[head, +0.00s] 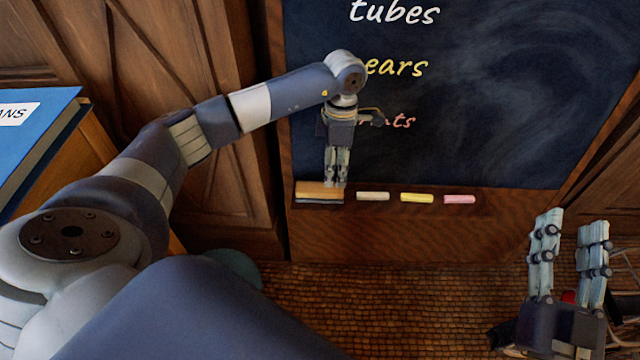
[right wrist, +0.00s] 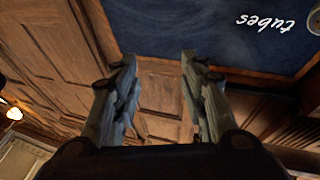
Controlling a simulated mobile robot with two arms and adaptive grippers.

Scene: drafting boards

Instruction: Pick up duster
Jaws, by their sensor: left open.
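The duster (head: 320,192) is a small block with a tan wooden top and a dark underside. It lies on the ledge at the left end of the chalkboard in the head view. My left gripper (head: 336,184) points down with its fingertips right at the duster's top, over its right half. Its jaws are open, though the fingers look close together from here. I cannot tell whether the fingers straddle the duster or only touch it. My right gripper (head: 572,222) is open and empty at the lower right; its spread fingers also show in the right wrist view (right wrist: 158,65).
White chalk (head: 373,196), yellow chalk (head: 417,198) and pink chalk (head: 460,199) lie on the ledge right of the duster. The chalkboard (head: 500,100) stands behind. A blue book (head: 45,125) is at the left. The woven floor (head: 400,290) below the board looks clear.

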